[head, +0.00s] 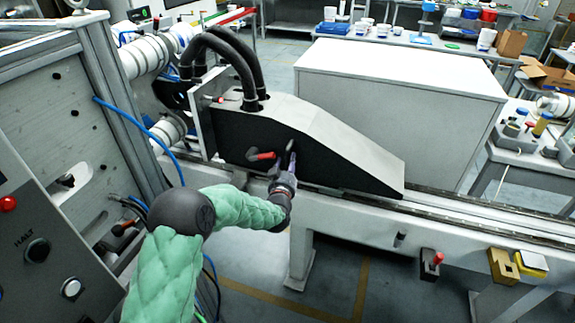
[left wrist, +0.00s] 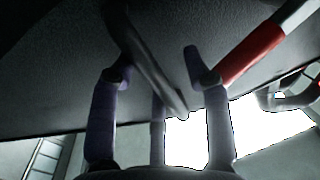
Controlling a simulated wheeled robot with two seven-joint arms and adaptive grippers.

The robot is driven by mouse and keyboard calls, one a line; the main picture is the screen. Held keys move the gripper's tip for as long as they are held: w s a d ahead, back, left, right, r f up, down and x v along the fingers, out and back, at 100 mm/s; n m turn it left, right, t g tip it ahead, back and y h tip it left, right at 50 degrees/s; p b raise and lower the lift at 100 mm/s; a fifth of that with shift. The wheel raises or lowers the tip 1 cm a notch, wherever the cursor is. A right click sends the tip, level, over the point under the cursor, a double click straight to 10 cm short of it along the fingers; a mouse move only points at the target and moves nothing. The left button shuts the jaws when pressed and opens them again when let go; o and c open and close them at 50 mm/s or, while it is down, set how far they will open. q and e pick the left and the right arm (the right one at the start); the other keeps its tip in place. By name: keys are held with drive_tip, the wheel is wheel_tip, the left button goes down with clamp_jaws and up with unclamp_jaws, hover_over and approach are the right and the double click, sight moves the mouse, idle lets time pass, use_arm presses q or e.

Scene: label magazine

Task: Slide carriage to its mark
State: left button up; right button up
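The carriage (head: 300,140) is a dark wedge-shaped housing with a pale grey top, sitting on a long rail. Its dark side fills the upper left wrist view (left wrist: 60,60). A dark bar handle (left wrist: 150,65) sticks out of that side, and a red-tipped lever (head: 262,156) sits just left of it in the head view. My left gripper (head: 287,165) is at the handle. In the left wrist view its fingers (left wrist: 155,75) are spread apart, with the handle between them; contact is not clear. My right gripper is not in view. I cannot make out the mark.
The rail (head: 490,222) runs on to the right, and its top looks clear there. Below it are a red-handled black block (head: 430,262) and a yellow block (head: 503,266). Black hoses (head: 232,55) rise from the carriage. A white cabinet (head: 400,80) stands behind.

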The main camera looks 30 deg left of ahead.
use_arm(q)
drive_tip(key=shift+a+r, duration=0.1)
drive_tip(key=shift+r, duration=0.05)
drive_tip(key=shift+s, duration=0.1)
drive_tip(key=shift+s, duration=0.15)
drive_tip(key=v, duration=1.1)
drive_tip(key=shift+d, duration=0.55)
drive_tip(key=shift+s, duration=0.15)
